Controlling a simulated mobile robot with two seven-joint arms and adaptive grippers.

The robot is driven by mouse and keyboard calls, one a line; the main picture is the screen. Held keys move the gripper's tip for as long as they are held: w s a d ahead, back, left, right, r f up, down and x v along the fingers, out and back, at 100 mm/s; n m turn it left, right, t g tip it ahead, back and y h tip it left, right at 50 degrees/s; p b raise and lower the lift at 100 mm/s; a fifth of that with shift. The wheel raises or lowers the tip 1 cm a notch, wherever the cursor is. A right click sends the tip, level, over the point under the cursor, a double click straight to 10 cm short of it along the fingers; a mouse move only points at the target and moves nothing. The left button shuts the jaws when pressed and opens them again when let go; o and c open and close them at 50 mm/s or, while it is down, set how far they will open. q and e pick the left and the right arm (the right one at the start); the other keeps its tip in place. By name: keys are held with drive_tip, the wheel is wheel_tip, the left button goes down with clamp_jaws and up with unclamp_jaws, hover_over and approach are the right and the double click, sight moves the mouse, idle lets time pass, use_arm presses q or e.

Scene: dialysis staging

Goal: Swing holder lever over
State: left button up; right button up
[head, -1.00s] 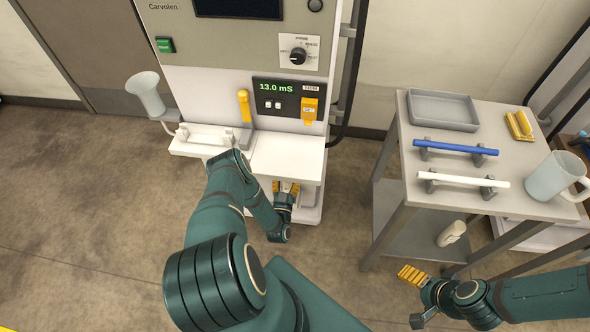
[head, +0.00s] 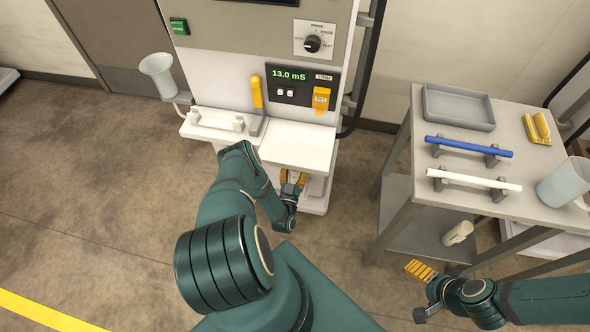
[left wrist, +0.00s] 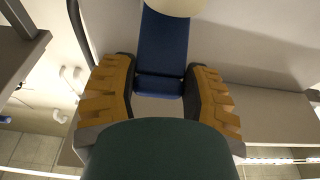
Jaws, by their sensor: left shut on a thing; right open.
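My left gripper (head: 292,180) is at the front of the white machine, just below its shelf (head: 300,148). In the left wrist view its yellow-padded fingers (left wrist: 158,98) are shut on a flat blue piece (left wrist: 163,50), which looks like the holder lever. A pale rounded part covers the blue piece's far end, and my dark green part hides the near area. In the head view the blue piece is hidden. My right gripper (head: 422,288) is open and empty, low beside the steel cart.
The cart (head: 415,133) carries a grey tray (head: 458,107), a blue rod (head: 468,147) and a white rod (head: 474,180) on supports, yellow pieces (head: 537,128) and a jug (head: 564,180). A cup (head: 158,76) hangs at the machine's left.

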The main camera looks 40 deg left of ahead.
use_arm(q)
drive_tip(key=shift+w, duration=0.1)
idle(0.3)
drive_tip(key=o, duration=1.3)
drive_tip(key=shift+o, duration=0.2)
drive_tip(key=v, duration=0.7)
drive_tip(key=shift+s, duration=0.25)
